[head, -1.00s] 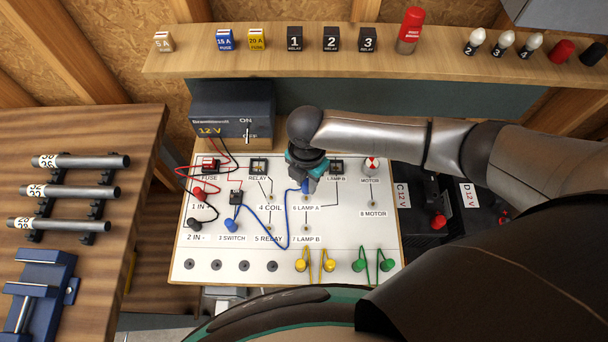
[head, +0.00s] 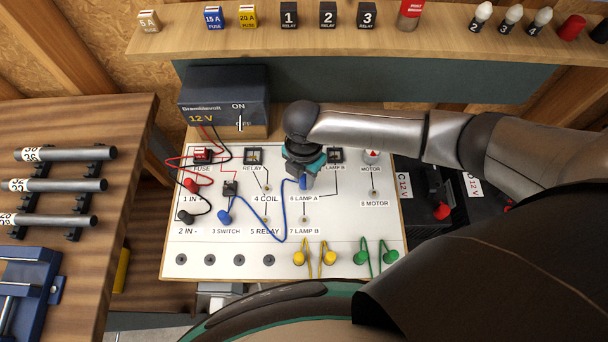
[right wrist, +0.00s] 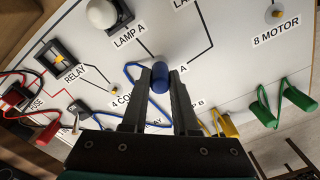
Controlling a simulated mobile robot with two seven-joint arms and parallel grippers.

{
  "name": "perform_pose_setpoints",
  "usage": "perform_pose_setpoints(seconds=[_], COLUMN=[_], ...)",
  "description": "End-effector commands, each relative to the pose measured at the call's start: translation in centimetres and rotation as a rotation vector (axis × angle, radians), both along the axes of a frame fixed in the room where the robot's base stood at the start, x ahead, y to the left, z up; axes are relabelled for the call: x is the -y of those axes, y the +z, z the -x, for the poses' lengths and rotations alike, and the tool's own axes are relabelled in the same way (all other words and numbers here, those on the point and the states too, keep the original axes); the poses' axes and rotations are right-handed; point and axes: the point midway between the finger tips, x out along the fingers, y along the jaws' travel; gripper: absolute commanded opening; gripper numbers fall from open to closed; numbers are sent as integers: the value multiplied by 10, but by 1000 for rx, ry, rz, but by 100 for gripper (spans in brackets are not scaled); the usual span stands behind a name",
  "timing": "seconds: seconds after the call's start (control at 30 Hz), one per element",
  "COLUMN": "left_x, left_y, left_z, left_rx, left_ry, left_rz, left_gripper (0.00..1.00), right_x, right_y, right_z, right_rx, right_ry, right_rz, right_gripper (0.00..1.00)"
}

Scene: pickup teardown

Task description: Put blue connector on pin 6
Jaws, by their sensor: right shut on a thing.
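My right gripper (head: 303,181) points down over the white board (head: 340,266), just above the "6 LAMP A" label. It is shut on the blue connector (head: 302,185), which also shows between the fingertips in the right wrist view (right wrist: 160,79). A blue wire (head: 283,226) runs from this connector to another blue connector (head: 224,217) at 3 SWITCH. Pin 6 is hidden behind the gripper and connector. I cannot tell whether the connector is on the pin or just above it. My left gripper is not in view.
Yellow connectors (head: 329,258) and green connectors (head: 390,257) stand at the board's front right. The black power supply (head: 222,96) stands behind the board. Pins 4 COIL (head: 267,188) and 7 LAMP B (head: 304,219) are bare. A shelf (head: 350,40) runs along the back.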

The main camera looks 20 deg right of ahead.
Motion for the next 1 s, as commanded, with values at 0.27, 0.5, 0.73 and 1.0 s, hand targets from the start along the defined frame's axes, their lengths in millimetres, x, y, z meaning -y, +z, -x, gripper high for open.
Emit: perform_pose_setpoints(seconds=[0.27, 0.5, 0.73, 1.0], left_x=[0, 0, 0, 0], left_y=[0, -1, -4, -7], left_z=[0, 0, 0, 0], left_rx=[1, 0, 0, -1], left_ry=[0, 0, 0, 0], left_rz=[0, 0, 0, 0], left_gripper=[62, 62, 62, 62], right_x=[0, 0, 0, -1], right_y=[0, -1, -5, -11], right_z=[0, 0, 0, 0], right_rx=[0, 0, 0, 0], right_ry=[0, 0, 0, 0], right_rz=[0, 0, 0, -1], right_gripper=[0, 0, 0, 0])
